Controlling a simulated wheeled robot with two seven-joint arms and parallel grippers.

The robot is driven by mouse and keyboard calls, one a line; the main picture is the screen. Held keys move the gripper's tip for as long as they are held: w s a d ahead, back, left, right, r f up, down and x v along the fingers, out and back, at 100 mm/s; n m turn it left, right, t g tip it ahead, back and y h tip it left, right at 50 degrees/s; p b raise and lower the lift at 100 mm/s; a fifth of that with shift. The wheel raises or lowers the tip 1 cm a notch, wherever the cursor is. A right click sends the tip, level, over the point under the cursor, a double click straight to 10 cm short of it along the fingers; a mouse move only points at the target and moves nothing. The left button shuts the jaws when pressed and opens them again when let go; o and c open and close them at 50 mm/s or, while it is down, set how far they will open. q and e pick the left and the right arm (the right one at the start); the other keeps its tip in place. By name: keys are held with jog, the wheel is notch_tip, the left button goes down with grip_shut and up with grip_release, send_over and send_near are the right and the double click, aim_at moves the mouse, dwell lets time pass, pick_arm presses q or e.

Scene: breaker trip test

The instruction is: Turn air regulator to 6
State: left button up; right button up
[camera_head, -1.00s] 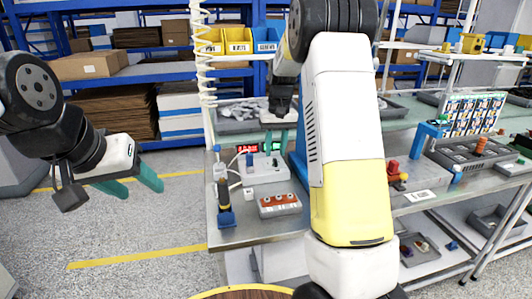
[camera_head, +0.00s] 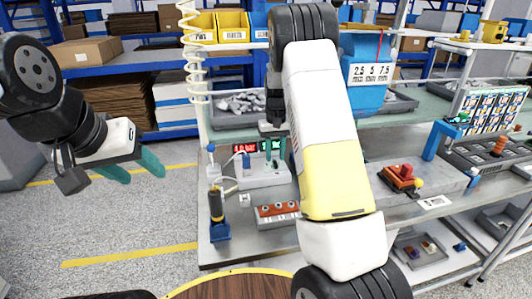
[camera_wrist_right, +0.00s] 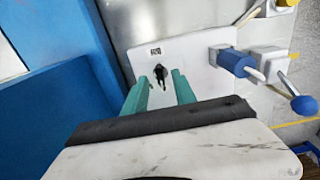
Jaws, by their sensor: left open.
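A white control box (camera_head: 262,178) stands on the bench with a blue knob (camera_head: 246,160) on its left part and red-lit displays (camera_head: 245,146) behind it. I cannot tell for sure which part is the air regulator. My right gripper (camera_head: 275,150) points down over the box's right part. In the right wrist view, the open right gripper (camera_wrist_right: 160,88) has its two teal fingers either side of a small black knob (camera_wrist_right: 161,74) on the white panel, with gaps showing. My left gripper (camera_head: 138,168) is open and empty, over the floor.
A box with an orange front and several buttons (camera_head: 277,212) sits just in front. A black and blue tool (camera_head: 218,215) stands at the bench's left edge. A red-topped block (camera_head: 403,176) is to the right. A large blue housing (camera_wrist_right: 60,110) lies close left of the right gripper.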

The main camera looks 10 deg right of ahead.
aim_at(275, 164)
jog(key=shift+f, duration=1.2)
grip_shut()
jog(key=shift+m, duration=0.3)
jog(key=m, duration=0.3)
jog(key=shift+a+m, duration=0.1)
jog(key=shift+m, duration=2.5)
jog(key=shift+a, duration=0.1)
